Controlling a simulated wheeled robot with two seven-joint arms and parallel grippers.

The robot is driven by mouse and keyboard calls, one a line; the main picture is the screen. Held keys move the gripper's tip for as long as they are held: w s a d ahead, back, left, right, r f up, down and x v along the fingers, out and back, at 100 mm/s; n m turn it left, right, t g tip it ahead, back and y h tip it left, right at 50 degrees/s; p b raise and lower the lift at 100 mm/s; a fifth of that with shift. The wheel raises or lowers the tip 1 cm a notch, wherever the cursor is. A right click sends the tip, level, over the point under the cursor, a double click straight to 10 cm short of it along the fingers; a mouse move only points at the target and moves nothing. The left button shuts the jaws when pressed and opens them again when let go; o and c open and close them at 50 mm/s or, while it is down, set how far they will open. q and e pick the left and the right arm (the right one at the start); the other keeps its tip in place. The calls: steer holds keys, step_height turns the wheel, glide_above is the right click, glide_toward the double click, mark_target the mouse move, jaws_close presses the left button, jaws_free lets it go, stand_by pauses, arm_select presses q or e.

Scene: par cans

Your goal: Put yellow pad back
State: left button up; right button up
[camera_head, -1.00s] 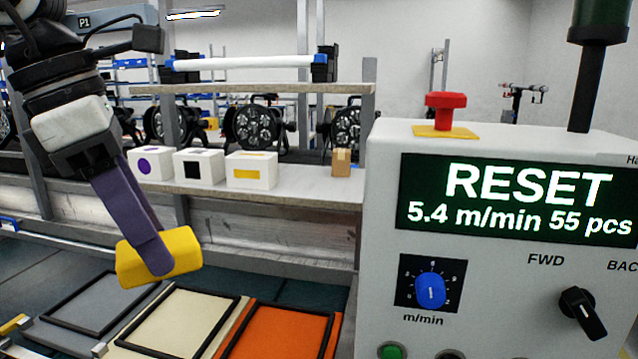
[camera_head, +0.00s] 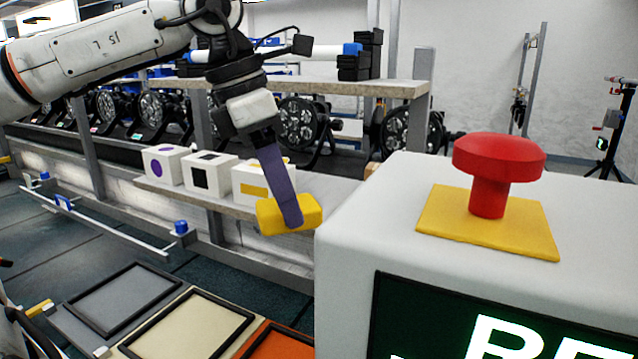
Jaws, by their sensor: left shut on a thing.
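My left gripper (camera_head: 287,205), with purple fingers, is shut on a yellow pad (camera_head: 268,217) and holds it in the air. The pad is just left of the control box and in front of the shelf. Behind it on the shelf stands a white box with a yellow rectangle (camera_head: 251,189), partly hidden by the gripper. To its left stand a white box with a black square (camera_head: 205,180) and a white box with a purple circle (camera_head: 162,166). My right gripper is not in view.
The control box (camera_head: 350,235) with a red button (camera_head: 497,165) on a yellow plate (camera_head: 440,225) fills the right. Grey (camera_head: 85,333), cream (camera_head: 205,318) and orange (camera_head: 275,345) framed panels lie low at front left. Par cans (camera_head: 298,122) stand behind the shelf (camera_head: 225,210).

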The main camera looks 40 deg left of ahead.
arm_select(q)
steer(key=w+a+p, duration=0.1)
steer(key=w, duration=0.2)
steer(key=w+a, duration=0.1)
steer(key=w, duration=0.2)
steer(key=w+a+p, duration=0.1)
steer(key=w, duration=0.2)
steer(key=shift+w+p, duration=0.25)
steer(key=shift+p, duration=0.1)
step_height(320, 180, down, 4)
steer(key=shift+r, duration=0.2)
steer(key=o, duration=0.9)
steer(key=shift+o, duration=0.2)
steer(key=shift+a+r, duration=0.1)
steer(key=shift+r, duration=0.45)
steer(key=v, duration=1.1)
steer(key=shift+s, duration=0.1)
